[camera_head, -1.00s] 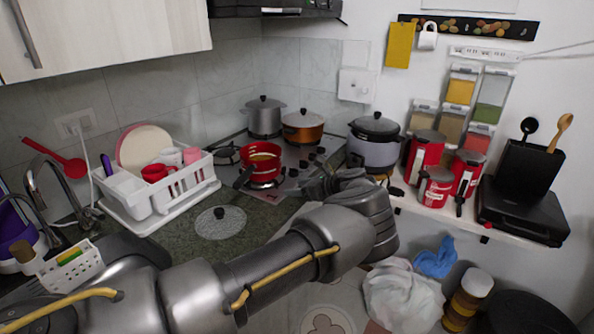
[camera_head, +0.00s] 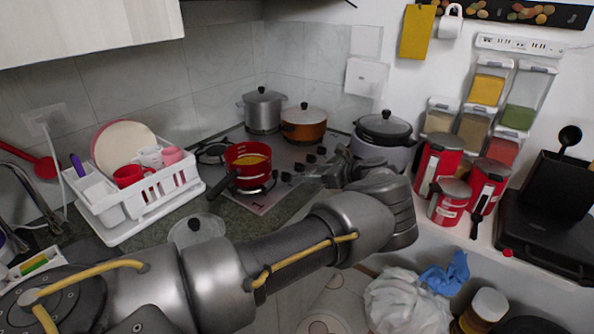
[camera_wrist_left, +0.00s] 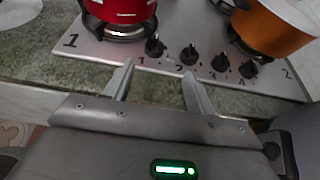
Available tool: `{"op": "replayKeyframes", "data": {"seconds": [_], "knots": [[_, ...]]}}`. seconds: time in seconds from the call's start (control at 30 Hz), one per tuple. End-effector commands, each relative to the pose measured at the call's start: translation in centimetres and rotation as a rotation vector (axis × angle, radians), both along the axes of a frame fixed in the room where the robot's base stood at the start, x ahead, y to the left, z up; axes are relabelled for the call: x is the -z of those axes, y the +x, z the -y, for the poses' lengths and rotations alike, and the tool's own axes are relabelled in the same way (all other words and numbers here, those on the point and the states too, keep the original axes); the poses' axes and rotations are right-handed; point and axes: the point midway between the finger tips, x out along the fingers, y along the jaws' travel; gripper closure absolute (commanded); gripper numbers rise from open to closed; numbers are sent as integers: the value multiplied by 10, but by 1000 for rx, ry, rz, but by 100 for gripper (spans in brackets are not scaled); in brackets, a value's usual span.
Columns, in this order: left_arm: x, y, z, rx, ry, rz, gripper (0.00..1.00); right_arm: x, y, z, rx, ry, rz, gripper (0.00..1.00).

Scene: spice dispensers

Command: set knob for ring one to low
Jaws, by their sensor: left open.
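The steel cooktop (camera_head: 266,200) has a row of several black knobs. In the left wrist view, the knob nearest the red pot (camera_wrist_left: 155,46) has a small mark like a 1 beside it; its setting is too small to read. A large 1 is printed on the cooktop's left corner (camera_wrist_left: 70,41). My left gripper (camera_wrist_left: 158,69) is open and empty at the cooktop's front edge. Its fingertips are just short of the knobs, with the first knob between their lines and apart from them. In the head view the left gripper (camera_head: 332,168) is right of the knobs. My right gripper is not in view.
A red pot (camera_head: 248,163) stands on the front left burner, handle to the left. An orange pot (camera_head: 303,126) and a steel pot (camera_head: 262,112) stand behind. A rice cooker (camera_head: 383,136) is close right of the gripper. A white dish rack (camera_head: 135,223) is left.

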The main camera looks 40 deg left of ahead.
Motion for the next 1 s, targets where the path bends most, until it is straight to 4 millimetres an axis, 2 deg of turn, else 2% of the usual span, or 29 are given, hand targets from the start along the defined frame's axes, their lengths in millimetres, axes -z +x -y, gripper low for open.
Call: {"op": "replayKeyframes", "data": {"seconds": [0.17, 0.3, 0.4, 0.7, 1.0], "knots": [[4, -5, -16, -14, 1, -1, 44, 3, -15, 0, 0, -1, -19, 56], [13, -7, -37, -18, 1, -2, 44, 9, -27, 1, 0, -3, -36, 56], [16, -7, -55, -15, 0, -2, 44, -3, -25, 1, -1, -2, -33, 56], [36, -6, -95, -9, 0, -1, 44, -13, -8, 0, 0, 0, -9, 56], [41, -6, -106, -9, 0, 0, 44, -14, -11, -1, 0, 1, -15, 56]]}}
